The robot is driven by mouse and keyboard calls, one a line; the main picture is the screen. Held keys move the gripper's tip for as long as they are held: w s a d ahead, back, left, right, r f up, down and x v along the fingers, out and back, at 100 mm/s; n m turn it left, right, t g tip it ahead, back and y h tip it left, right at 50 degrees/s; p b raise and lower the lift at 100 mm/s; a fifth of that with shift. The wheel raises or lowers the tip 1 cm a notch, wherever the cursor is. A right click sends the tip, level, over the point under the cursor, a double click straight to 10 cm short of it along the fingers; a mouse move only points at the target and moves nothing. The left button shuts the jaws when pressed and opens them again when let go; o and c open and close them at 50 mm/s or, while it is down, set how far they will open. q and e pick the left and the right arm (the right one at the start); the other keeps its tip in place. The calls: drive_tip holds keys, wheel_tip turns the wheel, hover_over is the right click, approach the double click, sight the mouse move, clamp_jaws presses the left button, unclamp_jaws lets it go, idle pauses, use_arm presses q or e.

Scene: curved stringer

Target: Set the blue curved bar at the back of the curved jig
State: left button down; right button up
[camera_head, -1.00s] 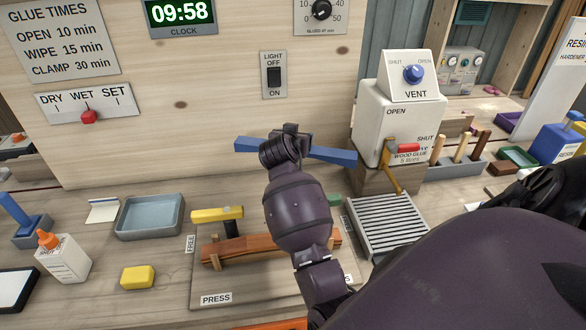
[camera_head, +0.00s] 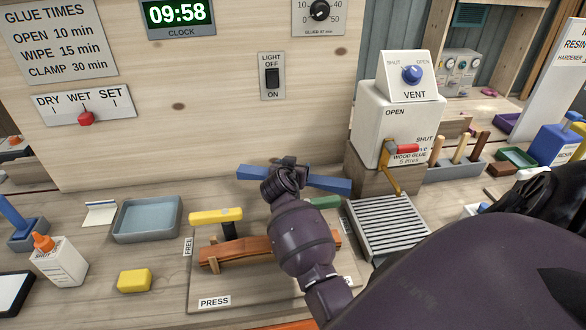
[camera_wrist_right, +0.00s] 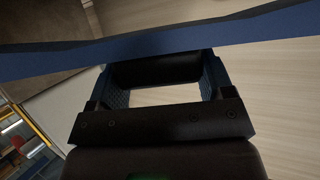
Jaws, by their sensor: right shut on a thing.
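The blue curved bar (camera_head: 322,182) is held in my right gripper (camera_head: 285,164), in front of the wooden back wall and above the bench. In the right wrist view, the bar (camera_wrist_right: 150,43) crosses between the fingertips of my gripper (camera_wrist_right: 158,62). The curved jig (camera_head: 205,285), with a PRESS label, lies on the bench below and nearer. A brown curved wooden piece (camera_head: 235,250) lies on it, partly hidden by my right arm. A yellow-handled clamp (camera_head: 215,215) stands at the jig's left and a green handle (camera_head: 325,202) at its right. My left gripper is not in view.
A glue tank (camera_head: 398,125) with a brass tap stands at the right behind a slatted grey drain (camera_head: 388,228). A blue-grey tray (camera_head: 147,236), yellow block (camera_head: 134,281) and white glue bottle (camera_head: 62,262) sit at the left.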

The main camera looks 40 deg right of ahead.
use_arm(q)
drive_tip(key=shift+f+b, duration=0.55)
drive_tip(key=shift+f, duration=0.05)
use_arm(e)
drive_tip(key=shift+f, duration=0.6)
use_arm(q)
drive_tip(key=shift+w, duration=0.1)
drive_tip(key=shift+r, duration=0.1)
use_arm(e)
drive_tip(key=o, duration=1)
drive_tip(key=shift+o, duration=0.2)
drive_tip(key=shift+r, duration=0.1)
